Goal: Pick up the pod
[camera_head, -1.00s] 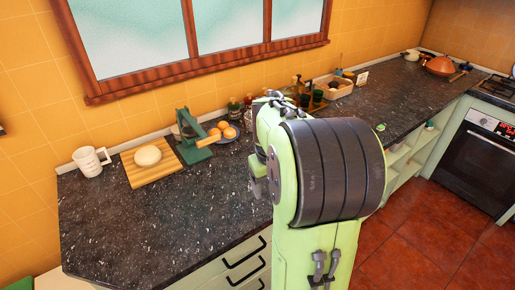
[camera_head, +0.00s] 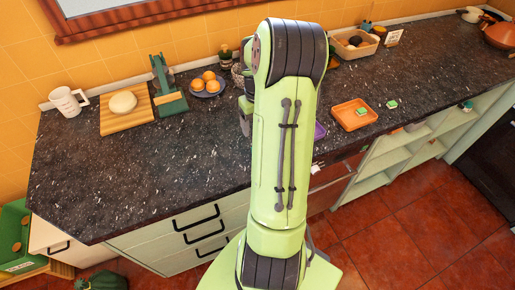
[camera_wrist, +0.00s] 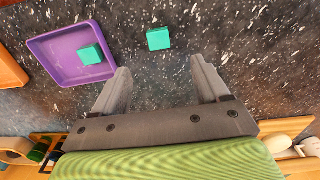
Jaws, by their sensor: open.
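No single thing is clearly marked as the pod; small teal blocks are the likeliest match. In the wrist view one teal block (camera_wrist: 158,39) lies on the bare dark counter, just beyond and between my fingertips. Another teal block (camera_wrist: 91,54) sits in a purple tray (camera_wrist: 66,76) to the left. My gripper (camera_wrist: 161,76) is open and empty, its fingers apart above the counter and touching neither block. In the head view my arm hides the gripper and most of the purple tray (camera_head: 320,131).
An orange tray (camera_head: 343,117) holds a green piece (camera_head: 361,111), and another green piece (camera_head: 391,104) lies beside it. A bread board (camera_head: 113,122), green press (camera_head: 170,100) and plate of oranges (camera_head: 209,83) stand at left. The counter's left front is clear.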

